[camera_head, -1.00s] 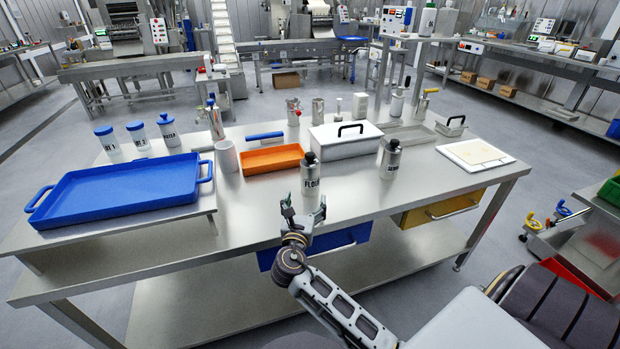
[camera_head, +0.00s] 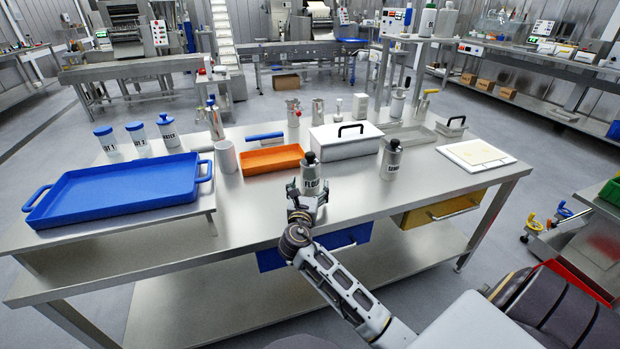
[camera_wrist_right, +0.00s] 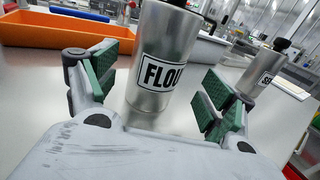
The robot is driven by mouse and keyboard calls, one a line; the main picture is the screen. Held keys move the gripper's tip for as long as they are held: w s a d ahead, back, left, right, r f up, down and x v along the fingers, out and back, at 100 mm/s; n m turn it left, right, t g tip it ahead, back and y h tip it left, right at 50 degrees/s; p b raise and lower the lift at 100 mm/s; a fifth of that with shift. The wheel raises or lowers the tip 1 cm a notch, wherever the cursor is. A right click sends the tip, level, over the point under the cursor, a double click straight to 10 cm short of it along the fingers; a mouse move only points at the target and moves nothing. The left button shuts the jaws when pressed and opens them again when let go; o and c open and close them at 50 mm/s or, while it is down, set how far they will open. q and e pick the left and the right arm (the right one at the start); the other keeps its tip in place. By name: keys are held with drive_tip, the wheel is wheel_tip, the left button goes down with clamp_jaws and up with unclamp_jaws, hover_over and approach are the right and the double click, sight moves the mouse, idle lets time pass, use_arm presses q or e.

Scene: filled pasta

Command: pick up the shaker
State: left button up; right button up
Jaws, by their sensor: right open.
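The flour shaker (camera_head: 311,174), a silver cylinder with a black top and a "FLOUR" label, stands upright on the steel table near its front edge. In the right wrist view the flour shaker (camera_wrist_right: 163,60) stands between the green finger pads, its top cut off by the frame. My right gripper (camera_head: 308,192) is open around its lower part, with gaps visible on both sides; the gripper also shows in the wrist view (camera_wrist_right: 160,90). A second shaker (camera_head: 390,160), with a label starting "SE" in the wrist view (camera_wrist_right: 265,70), stands to the right. My left gripper is not in view.
An orange tray (camera_head: 272,160) and a white lidded box (camera_head: 345,140) stand behind the flour shaker. A blue tray (camera_head: 120,188) lies at the left, a white board (camera_head: 476,154) at the right. The steel table (camera_head: 250,205) is bare left of the gripper.

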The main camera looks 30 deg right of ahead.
sight(309, 185)
drive_tip(key=shift+w+d, duration=0.1)
drive_tip(key=shift+w, duration=0.05)
drive_tip(key=shift+w+d, duration=0.25)
drive_tip(key=shift+w, duration=0.15)
drive_tip(key=shift+w+d+f+b, duration=0.15)
drive_tip(key=shift+w+d+b, duration=0.3)
drive_tip(key=shift+w, duration=0.1)
drive_tip(key=shift+w+d, duration=0.15)
drive_tip(key=shift+w, duration=0.1)
drive_tip(key=shift+x, duration=1)
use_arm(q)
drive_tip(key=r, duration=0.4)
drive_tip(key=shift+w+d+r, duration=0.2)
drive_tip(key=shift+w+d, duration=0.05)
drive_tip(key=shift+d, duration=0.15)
